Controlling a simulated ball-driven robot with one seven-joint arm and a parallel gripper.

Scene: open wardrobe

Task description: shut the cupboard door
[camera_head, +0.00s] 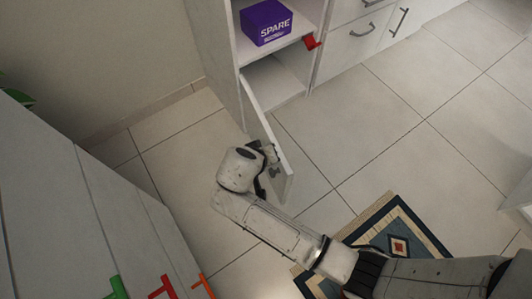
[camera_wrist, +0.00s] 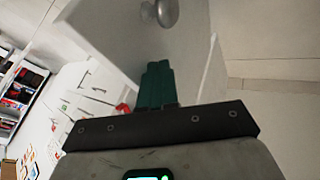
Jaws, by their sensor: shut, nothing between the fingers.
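The cupboard door (camera_head: 284,187) stands open, swung out from the lower part of the white wardrobe (camera_head: 213,45). A round metal knob (camera_wrist: 166,11) is on the face of the white door panel (camera_wrist: 118,38) in the wrist view. My gripper (camera_wrist: 158,67) has its dark green fingers together and empty. They point at the door face, below the knob in that picture; I cannot tell whether they touch it. In the head view my gripper (camera_head: 268,154) is at the left side of the door, near its free end, and its fingertips are hard to make out.
A purple box (camera_head: 266,22) marked SPARE sits on the shelf above the open compartment (camera_head: 273,82). A red object (camera_head: 312,42) is at the shelf's right edge. A patterned rug (camera_head: 398,236) lies under my arm. White drawers (camera_head: 350,48) stand right; tiled floor is clear beyond.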

